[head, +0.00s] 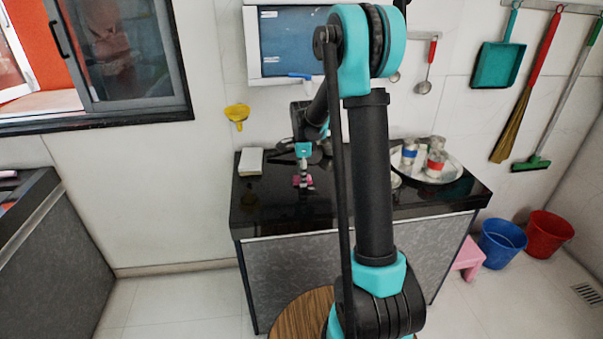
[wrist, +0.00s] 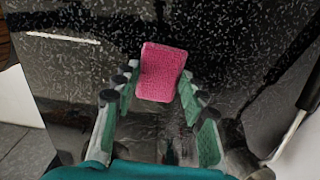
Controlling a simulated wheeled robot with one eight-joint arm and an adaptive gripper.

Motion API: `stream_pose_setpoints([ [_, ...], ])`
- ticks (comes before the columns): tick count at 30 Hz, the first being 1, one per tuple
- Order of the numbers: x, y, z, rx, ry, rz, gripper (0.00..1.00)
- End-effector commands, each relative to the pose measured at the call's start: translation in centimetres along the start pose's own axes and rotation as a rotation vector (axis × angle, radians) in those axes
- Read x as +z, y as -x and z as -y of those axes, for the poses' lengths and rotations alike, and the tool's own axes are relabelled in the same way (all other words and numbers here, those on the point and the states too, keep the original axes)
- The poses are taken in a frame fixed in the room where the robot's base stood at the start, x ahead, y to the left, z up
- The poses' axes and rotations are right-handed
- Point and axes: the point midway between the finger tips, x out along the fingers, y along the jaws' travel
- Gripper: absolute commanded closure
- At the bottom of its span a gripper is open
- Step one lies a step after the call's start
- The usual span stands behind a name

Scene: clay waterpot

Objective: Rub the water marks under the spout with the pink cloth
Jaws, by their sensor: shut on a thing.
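The pink cloth (wrist: 162,72) is a small folded block held between the fingertips of my gripper (wrist: 158,92), which is shut on it. In the head view my gripper (head: 303,166) points down over the black counter (head: 268,205), with the pink cloth (head: 302,181) at or just above its surface; contact is not clear. A small blue part (head: 300,75), perhaps the spout, shows under the white wall unit (head: 253,45). In the wrist view a pale, streaky patch (wrist: 178,128) lies on the speckled counter between the fingers; I cannot tell whether it is water marks or reflection.
A steel tray (head: 455,172) with several cups stands at the counter's right. A pale block (head: 250,161) sits at the back left. A yellow funnel (head: 237,113) hangs on the wall. Blue (head: 501,241) and red (head: 547,233) buckets stand on the floor. The counter's front left is clear.

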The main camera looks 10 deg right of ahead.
Motion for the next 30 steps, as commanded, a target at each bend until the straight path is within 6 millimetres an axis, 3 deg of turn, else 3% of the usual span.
stream_pose_setpoints([
  [30,-0.2,0.1,-5.4,0.0,0.0,0.0,0.9],
])
